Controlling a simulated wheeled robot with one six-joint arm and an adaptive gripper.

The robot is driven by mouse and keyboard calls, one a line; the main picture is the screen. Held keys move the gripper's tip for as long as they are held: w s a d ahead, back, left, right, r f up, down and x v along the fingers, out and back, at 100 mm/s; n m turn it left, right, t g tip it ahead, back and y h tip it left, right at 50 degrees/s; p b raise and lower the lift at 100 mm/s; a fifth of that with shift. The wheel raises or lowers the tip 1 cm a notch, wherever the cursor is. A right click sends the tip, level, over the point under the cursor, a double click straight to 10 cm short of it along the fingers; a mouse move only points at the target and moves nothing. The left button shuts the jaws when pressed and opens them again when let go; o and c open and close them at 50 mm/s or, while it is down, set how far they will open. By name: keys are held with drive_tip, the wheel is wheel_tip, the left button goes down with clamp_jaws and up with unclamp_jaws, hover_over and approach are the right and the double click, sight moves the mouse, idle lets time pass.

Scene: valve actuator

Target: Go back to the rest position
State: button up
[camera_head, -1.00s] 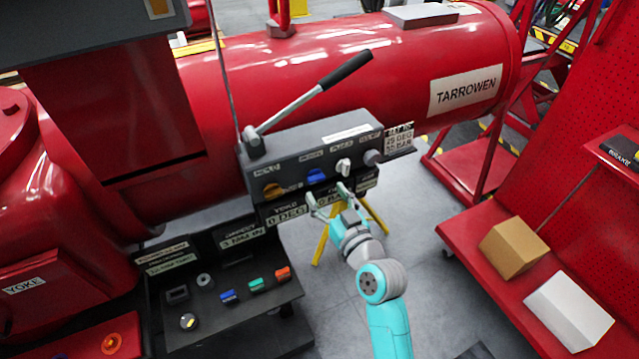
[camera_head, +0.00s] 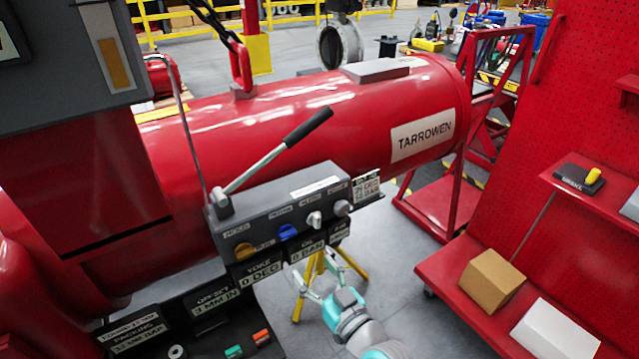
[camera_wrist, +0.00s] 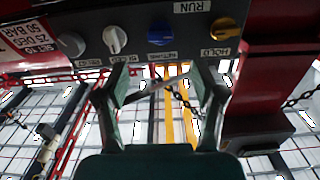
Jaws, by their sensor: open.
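My gripper (camera_head: 322,270) is open and empty, in front of and below the grey control panel (camera_head: 262,212). In the wrist view my gripper (camera_wrist: 160,82) has its two fingers apart with nothing between them. The panel carries a yellow knob (camera_head: 243,250), a blue knob (camera_head: 287,231), a white knob (camera_head: 314,219) and a grey knob (camera_head: 342,208). A gap shows between the fingertips and the knobs in the head view. A lever with a black grip (camera_head: 308,127) rises from the panel's left end, tilted up to the right.
The red TARROWEN cylinder (camera_head: 300,110) lies behind the panel. A yellow stand (camera_head: 312,272) is below the panel, near my gripper. At the right, a red shelf unit holds a brown box (camera_head: 491,280) and a white box (camera_head: 553,333). Grey floor (camera_head: 400,262) is open between.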

drive_tip(key=shift+f, duration=0.1)
drive_tip(key=s+d+f+m+h, duration=0.2)
drive_tip(key=s+d+f+h, duration=0.1)
drive_tip(key=s+d+f, duration=0.5)
drive_tip(key=s+d+f+m+h, duration=0.35)
drive_tip(key=s+d, duration=0.25)
drive_tip(key=s, duration=0.5)
drive_tip(key=s+d+r+h, duration=0.1)
drive_tip(key=s+d+r, duration=0.1)
drive_tip(key=s, duration=0.9)
drive_tip(key=s+d+r+h, duration=0.2)
drive_tip(key=s+d+r, duration=0.1)
drive_tip(key=s, duration=0.8)
drive_tip(key=shift+d+r+m, duration=0.25)
drive_tip(key=shift+d+m, duration=0.1)
drive_tip(key=shift+d, duration=0.35)
drive_tip(key=shift+h, duration=0.25)
idle(0.4)
